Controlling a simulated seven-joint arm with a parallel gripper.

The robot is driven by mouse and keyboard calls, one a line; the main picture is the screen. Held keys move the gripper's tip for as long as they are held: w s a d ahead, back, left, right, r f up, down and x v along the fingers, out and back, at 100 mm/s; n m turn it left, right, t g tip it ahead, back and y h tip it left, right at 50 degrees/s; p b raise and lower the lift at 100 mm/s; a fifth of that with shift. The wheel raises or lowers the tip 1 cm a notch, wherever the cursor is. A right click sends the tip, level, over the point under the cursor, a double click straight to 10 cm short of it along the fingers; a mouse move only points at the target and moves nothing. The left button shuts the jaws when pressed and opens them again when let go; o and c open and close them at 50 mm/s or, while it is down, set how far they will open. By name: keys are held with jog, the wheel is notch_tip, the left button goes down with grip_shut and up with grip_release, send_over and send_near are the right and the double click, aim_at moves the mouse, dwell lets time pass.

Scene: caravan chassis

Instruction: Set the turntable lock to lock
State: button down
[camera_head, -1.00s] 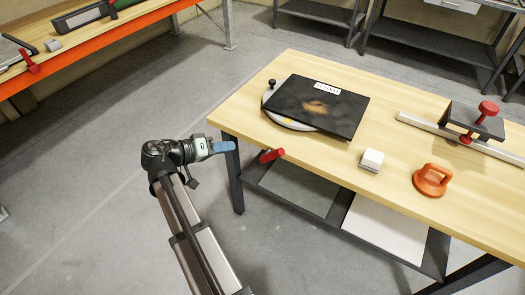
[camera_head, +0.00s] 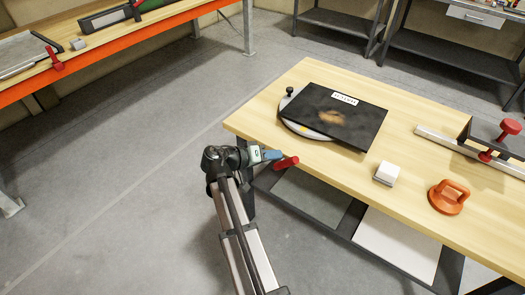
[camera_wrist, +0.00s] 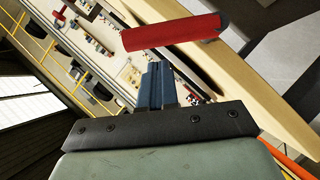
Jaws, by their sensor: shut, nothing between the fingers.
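The turntable (camera_head: 308,132) is a pale round disc on the wooden table, under a dark square plate (camera_head: 334,115) with a white label. A small black knob (camera_head: 290,92) stands at the disc's far left rim. A red handle (camera_head: 286,163) sticks out at the table's front left edge. I cannot tell which of these is the lock, and no lock marking is readable. My gripper (camera_head: 273,155) is shut and empty, with its blue fingers right beside the red handle. In the wrist view the red handle (camera_wrist: 172,32) lies across just beyond the fingertips (camera_wrist: 157,70); contact is unclear.
On the table are a white block (camera_head: 386,173), an orange suction-cup handle (camera_head: 449,197) and a metal rail (camera_head: 455,148) with a red-knobbed clamp (camera_head: 509,128). A shelf lies below the tabletop. An orange-edged bench (camera_head: 100,63) stands at the back left. The floor at left is clear.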

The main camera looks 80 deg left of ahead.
aim_at(288, 164)
jog(key=shift+w+d+f, duration=0.35)
jog(key=shift+w+f, duration=0.2)
jog(key=shift+w, duration=0.05)
jog(key=shift+w+d, duration=0.1)
jog(key=shift+d, duration=0.05)
jog(key=shift+w+d+f+m+g+y, duration=0.25)
jog(key=shift+w+d+m+g, duration=0.15)
jog(key=shift+d+m+g, duration=0.1)
jog(key=shift+w+d+f+m+g+y, duration=0.15)
jog(key=shift+w+d+m+g+y, duration=0.15)
jog(key=shift+m+g, duration=0.2)
jog(key=w+d+f+m+g+y, duration=0.2)
jog(key=w+f+m+g+y, duration=0.1)
jog(key=f+m+g+y, duration=0.1)
jog(key=shift+d+f+m+g, duration=0.35)
jog(key=shift+f+m, duration=0.25)
jog(key=shift+f, duration=0.6)
jog(key=shift+f, duration=0.1)
